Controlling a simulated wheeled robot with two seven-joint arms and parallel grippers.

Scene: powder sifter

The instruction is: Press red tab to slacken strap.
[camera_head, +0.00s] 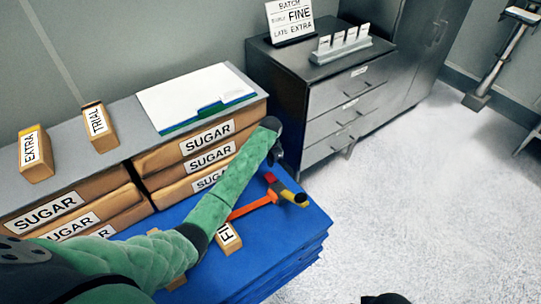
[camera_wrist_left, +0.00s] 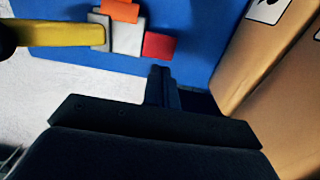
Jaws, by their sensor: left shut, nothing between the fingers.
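The red tab (camera_wrist_left: 160,46) is a small block at the end of a grey buckle (camera_wrist_left: 126,36) on the blue stack in the left wrist view. It also shows in the head view (camera_head: 270,178). In the head view my left gripper (camera_head: 278,162) points down just above the tab.
Stacked sugar bags (camera_head: 208,138) stand behind the blue stack (camera_head: 278,230). A small labelled block (camera_head: 229,238) lies on the blue top near my forearm. A grey drawer cabinet (camera_head: 335,100) stands beyond.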

